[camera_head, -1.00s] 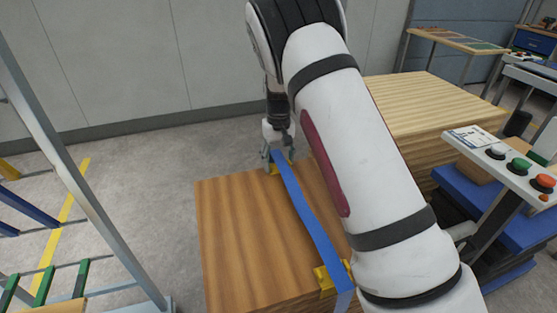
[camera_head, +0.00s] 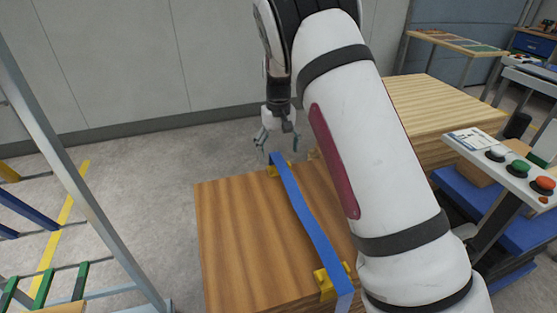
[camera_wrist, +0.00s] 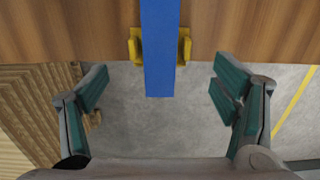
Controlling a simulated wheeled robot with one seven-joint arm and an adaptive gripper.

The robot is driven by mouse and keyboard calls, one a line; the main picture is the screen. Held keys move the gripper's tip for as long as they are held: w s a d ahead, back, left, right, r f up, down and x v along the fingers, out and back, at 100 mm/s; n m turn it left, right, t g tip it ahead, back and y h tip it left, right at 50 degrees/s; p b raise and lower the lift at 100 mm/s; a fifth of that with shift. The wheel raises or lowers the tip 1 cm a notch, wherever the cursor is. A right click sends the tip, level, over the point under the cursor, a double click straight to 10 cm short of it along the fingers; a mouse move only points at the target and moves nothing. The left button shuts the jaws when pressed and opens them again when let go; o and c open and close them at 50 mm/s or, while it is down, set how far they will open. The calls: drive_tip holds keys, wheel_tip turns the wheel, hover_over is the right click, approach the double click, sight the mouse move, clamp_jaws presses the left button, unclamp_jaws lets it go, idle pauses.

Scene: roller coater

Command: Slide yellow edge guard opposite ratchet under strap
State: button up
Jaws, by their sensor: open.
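A yellow edge guard (camera_head: 271,170) sits on the far edge of the wooden block (camera_head: 240,225), under the blue strap (camera_head: 300,205). In the wrist view the guard (camera_wrist: 184,46) shows on both sides of the strap (camera_wrist: 158,50), at the block's edge. Another yellow edge guard (camera_head: 324,280) lies under the strap at the near edge. My gripper (camera_head: 275,142) is open and empty, above and beyond the far edge. In the wrist view its fingers (camera_wrist: 158,88) are spread wide, apart from the guard and strap. No ratchet can be made out.
A paler stack of wood (camera_head: 435,105) stands to the right of the block. A button panel (camera_head: 510,165) is at the far right. A grey metal frame (camera_head: 85,190) stands at the left. The floor (camera_head: 150,190) left of the block is clear.

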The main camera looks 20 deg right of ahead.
sight(279, 168)
wheel_tip(279, 168, up, 7)
idle(0.3)
drive_tip(key=shift+r, duration=0.1)
